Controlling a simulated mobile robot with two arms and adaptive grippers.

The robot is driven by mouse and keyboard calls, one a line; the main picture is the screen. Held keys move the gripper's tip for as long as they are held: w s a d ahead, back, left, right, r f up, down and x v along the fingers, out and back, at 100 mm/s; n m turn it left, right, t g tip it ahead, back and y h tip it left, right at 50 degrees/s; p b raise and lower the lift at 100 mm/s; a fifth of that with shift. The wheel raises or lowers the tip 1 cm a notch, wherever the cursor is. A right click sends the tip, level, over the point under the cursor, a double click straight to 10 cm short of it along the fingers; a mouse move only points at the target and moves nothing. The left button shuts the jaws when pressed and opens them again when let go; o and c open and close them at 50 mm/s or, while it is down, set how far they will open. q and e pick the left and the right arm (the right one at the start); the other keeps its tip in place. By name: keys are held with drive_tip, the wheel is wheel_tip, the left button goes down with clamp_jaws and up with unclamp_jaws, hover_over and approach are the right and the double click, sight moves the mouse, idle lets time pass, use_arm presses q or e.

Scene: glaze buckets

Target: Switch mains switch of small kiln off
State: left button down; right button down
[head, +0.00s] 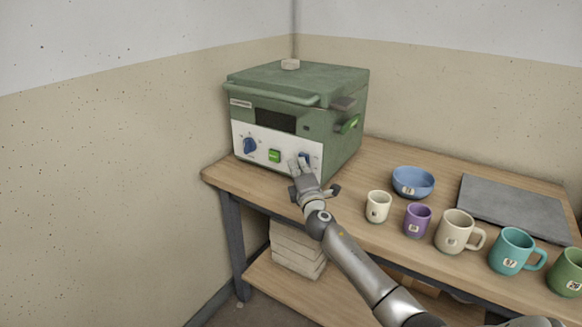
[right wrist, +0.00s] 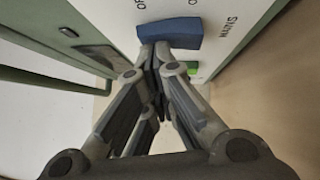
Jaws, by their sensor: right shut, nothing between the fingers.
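The small kiln (head: 340,140) is a green box on the wooden bench, with a white control panel (head: 262,136) on its front. The blue mains switch (head: 305,157) sits at the panel's right end. In the right wrist view the blue switch (right wrist: 170,34) shows large, beside lettering that reads MAINS upside down. My right gripper (head: 295,164) is shut and empty, its fingertips (right wrist: 154,46) right at the blue switch. I cannot tell whether they touch it. The fingers hide part of the switch, and its setting is not clear. My left gripper is not in view.
The panel also has a blue knob (head: 249,146) and a green switch (head: 274,156). A blue bowl (head: 413,182), a cream cup (head: 377,207), a purple cup (head: 417,221), several mugs and a grey slab (head: 515,206) stand to the right. Walls close the corner behind the kiln.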

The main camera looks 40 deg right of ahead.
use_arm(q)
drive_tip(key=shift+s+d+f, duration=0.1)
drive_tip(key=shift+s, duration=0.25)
use_arm(e)
drive_tip(key=shift+v, duration=4)
drive_tip(key=shift+d, duration=0.1)
